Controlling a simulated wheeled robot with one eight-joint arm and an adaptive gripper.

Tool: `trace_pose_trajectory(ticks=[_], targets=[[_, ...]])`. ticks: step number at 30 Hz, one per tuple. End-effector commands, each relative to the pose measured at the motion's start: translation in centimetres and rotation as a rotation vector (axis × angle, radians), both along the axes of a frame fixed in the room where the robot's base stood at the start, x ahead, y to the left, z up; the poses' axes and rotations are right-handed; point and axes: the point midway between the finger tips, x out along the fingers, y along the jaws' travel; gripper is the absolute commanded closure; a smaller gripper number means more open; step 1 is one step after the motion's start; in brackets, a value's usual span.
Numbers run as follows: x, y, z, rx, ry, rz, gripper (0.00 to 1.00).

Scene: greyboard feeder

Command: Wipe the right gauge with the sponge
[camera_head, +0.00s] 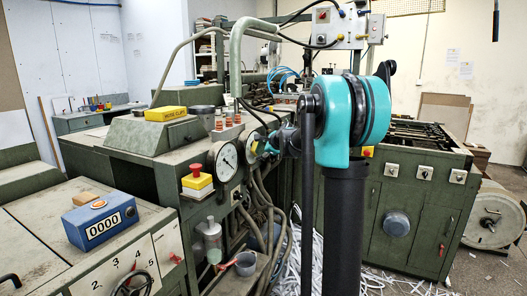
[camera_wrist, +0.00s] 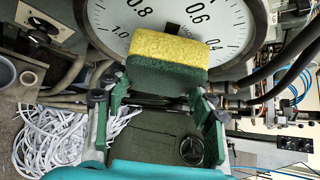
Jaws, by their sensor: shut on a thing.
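A sponge with a yellow layer and a dark green layer (camera_wrist: 166,55) is held between the fingers of my gripper (camera_wrist: 163,88), which is shut on it. In the wrist view the sponge overlaps the lower part of a round white gauge (camera_wrist: 225,22) with black numbers, shown upside down. I cannot tell whether the sponge touches its face. In the head view the left gauge (camera_head: 225,159) is in plain sight. The right gauge (camera_head: 252,143) is beside it, partly hidden by my gripper (camera_head: 267,146) and the sponge.
A red stop button on a yellow box (camera_head: 196,178) sits left of the gauges. A blue counter (camera_head: 100,221) stands on the nearer cabinet. Hoses (camera_head: 262,205) hang below the gauges, close to my arm. White paper strips (camera_wrist: 50,140) lie on the floor.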

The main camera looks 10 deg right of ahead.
Motion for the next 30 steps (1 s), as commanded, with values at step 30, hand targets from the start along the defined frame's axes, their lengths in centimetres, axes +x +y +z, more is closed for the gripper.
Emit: trace_pose_trajectory(ticks=[30], targets=[[-5.0, 3.7, 0.0, 0.000, 0.000, 0.000, 0.60]])
